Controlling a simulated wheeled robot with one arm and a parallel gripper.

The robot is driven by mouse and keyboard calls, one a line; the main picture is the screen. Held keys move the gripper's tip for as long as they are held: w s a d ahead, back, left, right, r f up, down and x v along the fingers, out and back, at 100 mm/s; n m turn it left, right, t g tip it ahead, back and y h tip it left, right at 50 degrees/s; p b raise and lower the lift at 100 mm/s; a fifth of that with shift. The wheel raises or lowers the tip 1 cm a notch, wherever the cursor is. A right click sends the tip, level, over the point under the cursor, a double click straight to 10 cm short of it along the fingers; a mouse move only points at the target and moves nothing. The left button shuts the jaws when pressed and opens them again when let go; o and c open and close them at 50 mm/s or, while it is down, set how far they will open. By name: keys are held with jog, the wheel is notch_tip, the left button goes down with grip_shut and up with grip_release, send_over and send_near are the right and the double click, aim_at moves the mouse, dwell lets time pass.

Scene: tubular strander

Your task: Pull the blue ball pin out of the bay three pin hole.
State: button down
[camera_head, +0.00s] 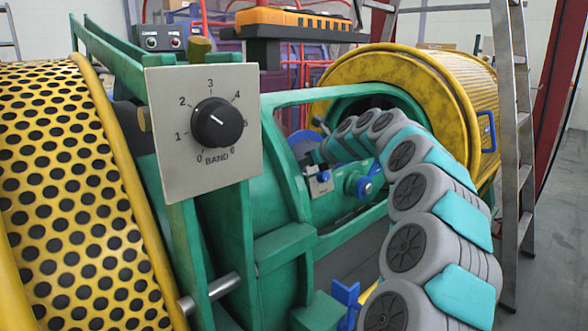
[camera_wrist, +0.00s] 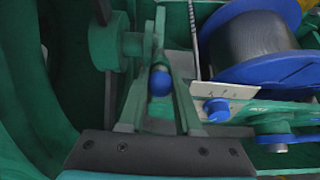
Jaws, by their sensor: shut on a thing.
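In the wrist view the blue ball pin (camera_wrist: 160,84) shows as a round blue knob between the two grey-green fingers of my gripper (camera_wrist: 161,72). The fingers are closed in on it from both sides, and the dark gripper body fills the bottom of the view. The pin's shank and its hole are hidden, so I cannot tell how deep the pin sits. In the head view my grey and teal arm reaches into the green machine frame (camera_head: 285,180), and the gripper is hidden there.
A spool with blue flanges (camera_wrist: 255,45) and a plate with a blue knob (camera_wrist: 217,110) stand close to the right of the gripper. Green framework (camera_wrist: 45,90) lies to the left. The head view shows a BAND dial (camera_head: 218,123), yellow perforated guard (camera_head: 75,200) and ladder (camera_head: 512,130).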

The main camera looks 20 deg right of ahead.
jog(key=shift+s+r, duration=0.15)
jog(key=shift+v, duration=2.85)
jog(key=shift+s+r, duration=0.1)
jog(key=shift+v, duration=1.3)
